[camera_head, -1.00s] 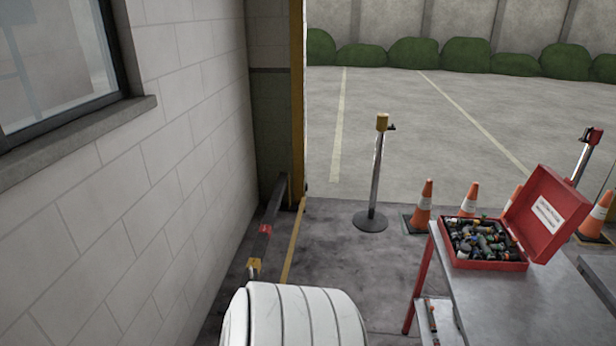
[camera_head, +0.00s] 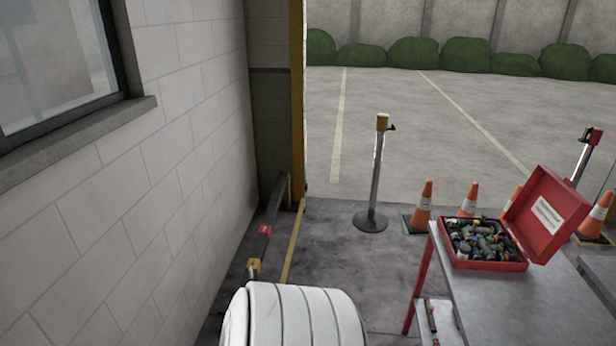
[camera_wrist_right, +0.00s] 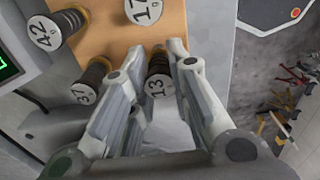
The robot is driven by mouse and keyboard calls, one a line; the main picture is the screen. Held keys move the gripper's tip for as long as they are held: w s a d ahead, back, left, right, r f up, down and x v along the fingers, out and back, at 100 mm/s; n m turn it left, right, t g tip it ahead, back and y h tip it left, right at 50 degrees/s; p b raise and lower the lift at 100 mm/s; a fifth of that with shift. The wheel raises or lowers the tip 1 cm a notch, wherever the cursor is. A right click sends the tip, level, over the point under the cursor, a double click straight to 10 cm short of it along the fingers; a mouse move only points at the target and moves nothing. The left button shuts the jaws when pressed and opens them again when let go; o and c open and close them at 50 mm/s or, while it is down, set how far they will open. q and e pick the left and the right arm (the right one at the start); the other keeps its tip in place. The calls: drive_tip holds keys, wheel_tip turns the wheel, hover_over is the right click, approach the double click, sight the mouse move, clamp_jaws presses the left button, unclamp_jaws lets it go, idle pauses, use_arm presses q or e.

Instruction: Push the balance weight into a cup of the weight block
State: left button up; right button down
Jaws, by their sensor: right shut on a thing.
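In the right wrist view, a dark, ribbed balance weight (camera_wrist_right: 158,87) with a light end marked 13 sits between the fingers of my right gripper (camera_wrist_right: 168,52). The gripper is shut on it. The light-brown wooden weight block (camera_wrist_right: 108,22) is around and beyond the fingertips. Other ribbed weights are at the block: one marked 42 (camera_wrist_right: 45,32), one marked 37 (camera_wrist_right: 84,93) and one marked 17 (camera_wrist_right: 143,9), cut by the top edge. The far end of the held weight is hidden, so I cannot tell whether it is in a cup. My left gripper is not in view.
A dark screen with green digits (camera_wrist_right: 8,68) is at the wrist view's left edge. In the head view, a red open case (camera_head: 485,258) full of small parts stands on a grey table (camera_head: 530,310). A post (camera_head: 376,180) and orange cones (camera_head: 422,208) stand beyond; a block wall is left.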

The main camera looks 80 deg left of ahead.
drive_tip(key=shift+f, duration=0.25)
idle(0.5)
drive_tip(key=shift+f, duration=0.4)
drive_tip(key=c, duration=1.3)
unclamp_jaws()
drive_tip(key=shift+r, duration=0.2)
wheel_tip(320, 180, up, 12)
drive_tip(key=shift+d+f, duration=0.1)
drive_tip(key=shift+f, duration=0.05)
